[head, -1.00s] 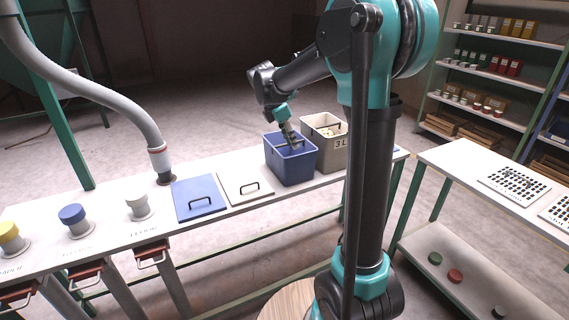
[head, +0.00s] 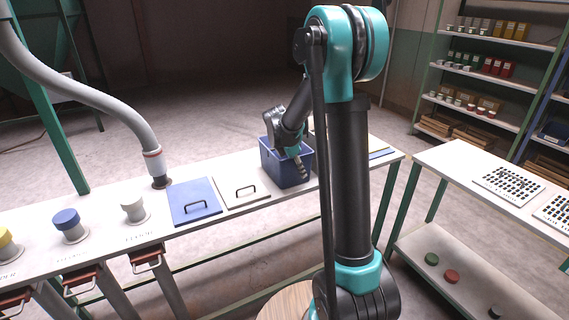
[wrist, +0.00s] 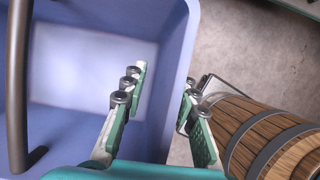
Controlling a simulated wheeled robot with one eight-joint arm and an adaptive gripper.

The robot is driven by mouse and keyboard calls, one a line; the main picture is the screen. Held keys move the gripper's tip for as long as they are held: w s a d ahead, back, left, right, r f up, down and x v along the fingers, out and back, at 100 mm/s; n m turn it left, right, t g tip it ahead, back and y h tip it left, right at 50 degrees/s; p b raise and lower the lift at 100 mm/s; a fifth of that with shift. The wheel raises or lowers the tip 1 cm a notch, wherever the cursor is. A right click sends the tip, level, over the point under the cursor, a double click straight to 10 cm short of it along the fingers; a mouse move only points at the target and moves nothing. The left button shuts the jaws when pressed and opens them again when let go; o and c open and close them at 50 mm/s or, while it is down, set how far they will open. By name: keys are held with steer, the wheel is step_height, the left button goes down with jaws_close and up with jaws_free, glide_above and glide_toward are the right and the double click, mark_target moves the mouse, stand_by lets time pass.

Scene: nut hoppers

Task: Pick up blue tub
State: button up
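The blue tub (head: 279,170) stands upright on the white bench, right of the lids. In the wrist view the tub (wrist: 178,25) fills the left side, with a pale floor and a dark handle bar (wrist: 17,90) at far left. My gripper (head: 301,167) is at the tub's near right side, pointing down. In the wrist view my gripper (wrist: 160,100) is open, with the tub's side wall between its fingers. One finger is inside the tub and the other is outside. I cannot tell whether either touches the wall.
A blue lid (head: 193,202) and a white lid (head: 242,191) lie left of the tub on the bench (head: 226,214). A grey hose (head: 120,118) stands behind. A wooden barrel (wrist: 262,135) shows beyond the outside finger. My arm mostly hides the beige tub.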

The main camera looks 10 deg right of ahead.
steer(key=shift+d+f, duration=0.2)
steer(key=shift+f, duration=0.3)
steer(key=shift+f, duration=0.2)
stand_by(0.3)
jaws_close()
stand_by(0.4)
